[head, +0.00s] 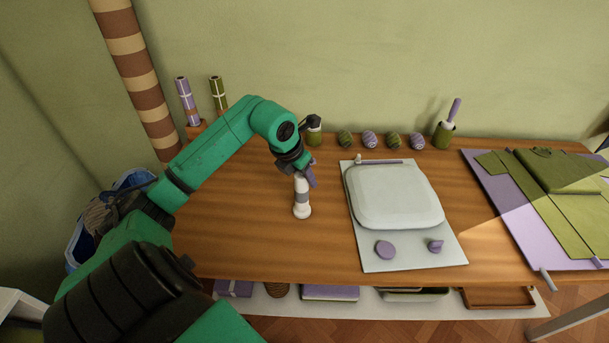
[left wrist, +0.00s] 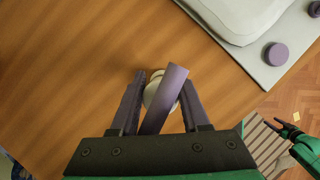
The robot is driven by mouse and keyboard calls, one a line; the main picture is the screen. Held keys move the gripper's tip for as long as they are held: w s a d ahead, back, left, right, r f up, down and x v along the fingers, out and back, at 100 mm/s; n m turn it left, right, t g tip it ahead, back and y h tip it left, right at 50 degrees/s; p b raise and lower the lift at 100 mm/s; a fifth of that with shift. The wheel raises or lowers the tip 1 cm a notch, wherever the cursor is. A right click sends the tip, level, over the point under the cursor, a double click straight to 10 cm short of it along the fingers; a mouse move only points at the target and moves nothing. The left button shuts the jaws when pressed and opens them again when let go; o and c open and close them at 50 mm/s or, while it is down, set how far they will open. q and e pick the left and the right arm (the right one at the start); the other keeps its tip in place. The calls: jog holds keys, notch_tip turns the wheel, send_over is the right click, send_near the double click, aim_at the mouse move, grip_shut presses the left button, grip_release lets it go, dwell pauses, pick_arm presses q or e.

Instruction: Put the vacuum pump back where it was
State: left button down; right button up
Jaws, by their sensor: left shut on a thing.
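The vacuum pump (head: 302,203) is white with a grey band and a purple handle, and it is upright over the wooden table, left of the pale board. I cannot tell whether its base touches the wood. My left gripper (head: 303,177) is shut on its upper part from above. In the left wrist view the pump's purple handle (left wrist: 166,95) slants between the two fingers of my left gripper (left wrist: 158,80), hiding much of the white body. My right gripper (left wrist: 286,128) shows small at the right edge of that view, away from the pump; its jaws are unclear.
The pale board (head: 385,262) carries a sealed whitish bag (head: 395,195) and two purple knobs. Along the back stand a dark green container (head: 314,135), several striped balls (head: 369,139) and a cup (head: 443,135). A purple mat (head: 492,205) with green cloth lies right. The table's left front is clear.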

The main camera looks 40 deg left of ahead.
pick_arm(q)
jog(key=shift+f, duration=0.1)
pick_arm(e)
jog(key=shift+d+f, duration=0.1)
pick_arm(q)
jog(key=c, duration=0.8)
grip_release()
jog(key=o, duration=0.4)
pick_arm(e)
jog(key=shift+d, duration=0.3)
pick_arm(q)
jog(key=shift+s+r, duration=0.1)
jog(key=shift+r, duration=0.4)
jog(key=b+v, duration=0.2)
jog(key=v, duration=0.9)
jog(key=shift+s+r, duration=0.1)
jog(key=shift+r, duration=0.05)
pick_arm(e)
jog(key=shift+f, duration=0.95)
